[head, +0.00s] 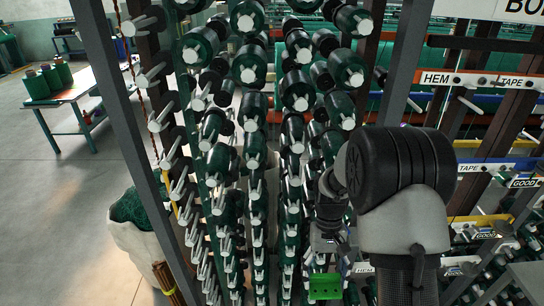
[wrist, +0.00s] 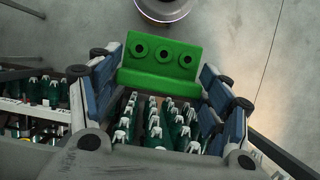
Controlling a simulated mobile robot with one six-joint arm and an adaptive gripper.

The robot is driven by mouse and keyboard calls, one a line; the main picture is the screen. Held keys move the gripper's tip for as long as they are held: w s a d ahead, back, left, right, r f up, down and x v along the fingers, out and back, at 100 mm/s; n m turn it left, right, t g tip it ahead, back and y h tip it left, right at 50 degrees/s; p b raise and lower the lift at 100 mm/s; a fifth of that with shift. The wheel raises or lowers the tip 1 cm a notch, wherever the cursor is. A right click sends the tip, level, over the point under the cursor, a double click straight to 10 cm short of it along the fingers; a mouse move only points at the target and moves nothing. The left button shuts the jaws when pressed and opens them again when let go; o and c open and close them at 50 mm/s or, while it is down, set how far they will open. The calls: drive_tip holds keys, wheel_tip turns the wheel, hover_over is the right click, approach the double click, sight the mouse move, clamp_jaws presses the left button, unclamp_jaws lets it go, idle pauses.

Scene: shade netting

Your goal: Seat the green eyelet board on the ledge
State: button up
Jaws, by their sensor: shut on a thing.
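The green eyelet board (wrist: 163,79) is a bright green bent plate with three dark-ringed holes in a row. My gripper (wrist: 160,88) is shut on it, with a blue-padded finger at each side of the board in the wrist view. In the head view the board (head: 325,288) hangs at the bottom, right of centre, just below my gripper (head: 324,268). The board appears held in the air, clear of any surface. I cannot tell which surface is the ledge, and none can be made out under the board.
A tall rack (head: 255,160) of green rolls on pale pegs fills the middle. Labelled shelves (head: 485,80) stand on the right. A table (head: 70,95) with green rolls is at far left. A white sack (head: 135,235) of netting stands left of the rack, with bare floor (head: 50,220) beyond.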

drive_tip(key=r+p, duration=0.1)
drive_tip(key=r, duration=0.4)
drive_tip(key=r+p, duration=0.1)
drive_tip(key=r, duration=0.2)
drive_tip(key=shift+w+a+r+p, duration=0.1)
drive_tip(key=shift+w+r+p, duration=0.2)
drive_tip(key=shift+r, duration=0.05)
drive_tip(key=shift+f, duration=0.1)
drive_tip(key=shift+f, duration=0.1)
